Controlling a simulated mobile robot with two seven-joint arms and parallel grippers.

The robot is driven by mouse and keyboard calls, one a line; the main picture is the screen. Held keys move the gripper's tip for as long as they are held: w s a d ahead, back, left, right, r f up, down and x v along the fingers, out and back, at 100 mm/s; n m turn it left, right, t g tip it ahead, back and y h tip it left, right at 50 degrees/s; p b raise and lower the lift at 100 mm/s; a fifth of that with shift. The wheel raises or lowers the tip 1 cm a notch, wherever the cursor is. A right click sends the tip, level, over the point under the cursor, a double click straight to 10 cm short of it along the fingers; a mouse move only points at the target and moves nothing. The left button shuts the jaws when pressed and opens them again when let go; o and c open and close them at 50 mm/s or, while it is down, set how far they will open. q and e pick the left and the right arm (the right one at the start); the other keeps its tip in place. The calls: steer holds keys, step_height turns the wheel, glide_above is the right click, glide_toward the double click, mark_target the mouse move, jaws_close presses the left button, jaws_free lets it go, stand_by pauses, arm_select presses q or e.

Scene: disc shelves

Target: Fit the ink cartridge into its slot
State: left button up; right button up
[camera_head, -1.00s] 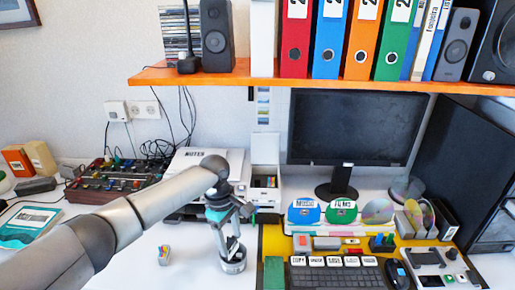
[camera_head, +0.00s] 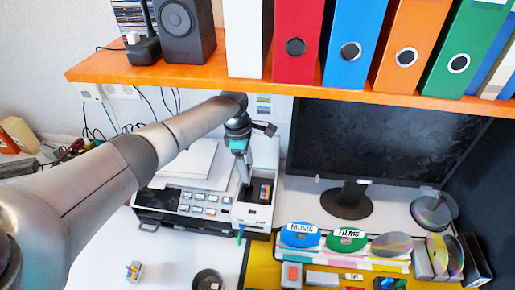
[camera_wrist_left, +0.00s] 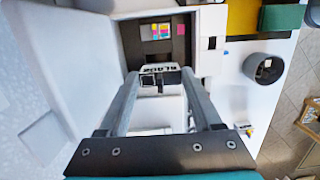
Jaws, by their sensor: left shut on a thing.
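My left gripper (camera_head: 244,180) is at the open ink bay (camera_head: 265,214) on the right side of the white printer (camera_head: 205,180). In the left wrist view its two fingers (camera_wrist_left: 160,82) are shut on the ink cartridge (camera_wrist_left: 160,69), a pale block with a label reading BLACK. The cartridge is at the near edge of the dark bay opening (camera_wrist_left: 181,45). Coloured cartridges (camera_wrist_left: 160,32) sit deeper in the bay, and they also show in the head view (camera_head: 265,191). Whether the held cartridge touches the slot cannot be told. My right gripper is not in view.
An orange shelf (camera_head: 215,75) with binders hangs above the arm. A monitor (camera_head: 380,140) stands right of the printer. A dark round cup (camera_head: 207,280) and a small white block with coloured tips (camera_head: 134,271) are in front on the white desk.

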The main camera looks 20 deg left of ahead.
arm_select(q)
steer(key=shift+w, duration=0.35)
steer(key=shift+s+r, duration=0.1)
steer(key=shift+s, duration=0.15)
steer(key=shift+r+p, duration=0.1)
steer(key=shift+p, duration=0.55)
steer(key=shift+w+f+b, duration=0.1)
steer(key=shift+f+b, duration=1.65)
steer(key=shift+f, duration=1.6)
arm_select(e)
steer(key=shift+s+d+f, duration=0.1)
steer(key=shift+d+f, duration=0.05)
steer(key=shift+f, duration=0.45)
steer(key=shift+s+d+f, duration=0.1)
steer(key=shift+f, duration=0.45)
